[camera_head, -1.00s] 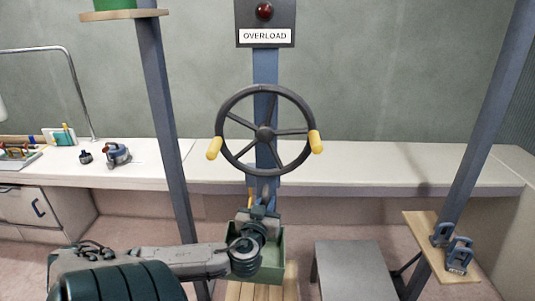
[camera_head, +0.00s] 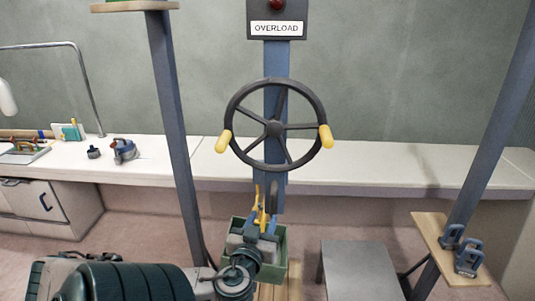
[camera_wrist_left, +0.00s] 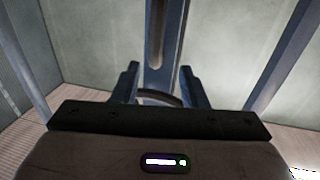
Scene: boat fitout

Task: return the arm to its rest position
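My left arm comes in from the lower left in the head view. Its gripper (camera_head: 261,221) points away from me toward the blue post (camera_head: 275,65), below the black handwheel (camera_head: 275,128). A green box (camera_head: 281,252) shows around and behind the gripper, and a yellow item (camera_head: 260,205) shows by the fingertips. In the left wrist view the two fingers (camera_wrist_left: 159,82) stand apart, with nothing seen clamped between them. A dark curved piece shows beyond them. I cannot tell whether the yellow item touches the gripper. My right gripper is out of view.
The handwheel has two yellow grips. A grey stool (camera_head: 357,272) stands to the right. A wooden shelf (camera_head: 434,237) holds blue shackle-like pieces (camera_head: 467,257). A slanted post (camera_head: 172,130) rises left of the wheel. A long white bench (camera_head: 425,165) runs along the wall.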

